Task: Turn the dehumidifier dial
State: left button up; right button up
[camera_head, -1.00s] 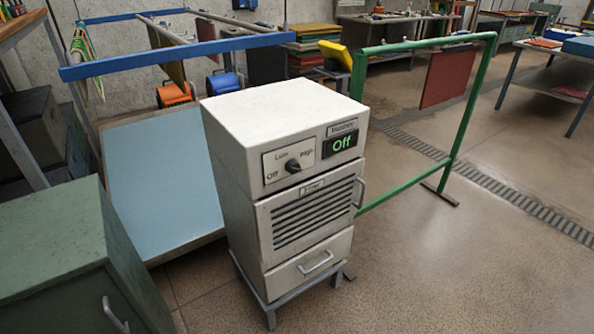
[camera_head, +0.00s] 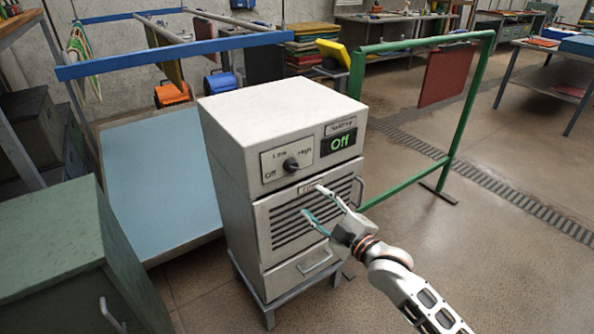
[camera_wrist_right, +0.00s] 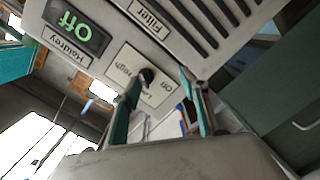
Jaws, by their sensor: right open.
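The dehumidifier (camera_head: 275,105) is a white cabinet on a low grey stand in the middle of the head view. Its black dial (camera_head: 290,164) sits on a panel marked Off, Low and High, beside a display (camera_head: 338,143) reading a green "Off". My right gripper (camera_head: 314,202) is open and empty in front of the slatted filter panel, below and slightly right of the dial. In the right wrist view the dial (camera_wrist_right: 147,75) shows near the tip of one finger; contact cannot be told. My left gripper is not in view.
A green cabinet (camera_head: 60,235) stands at the left front. A blue sloped board (camera_head: 155,180) lies behind the dehumidifier's left side. A green frame (camera_head: 470,110) stands at the right. The floor at the right is open.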

jog(key=n, duration=0.2)
send_near(298, 171)
jog(key=x, duration=0.3)
jog(key=shift+y, duration=0.3)
jog(key=b+x, duration=0.1)
jog(key=x, duration=0.6)
jog(key=shift+w, duration=0.25)
jog(key=c, duration=1.1)
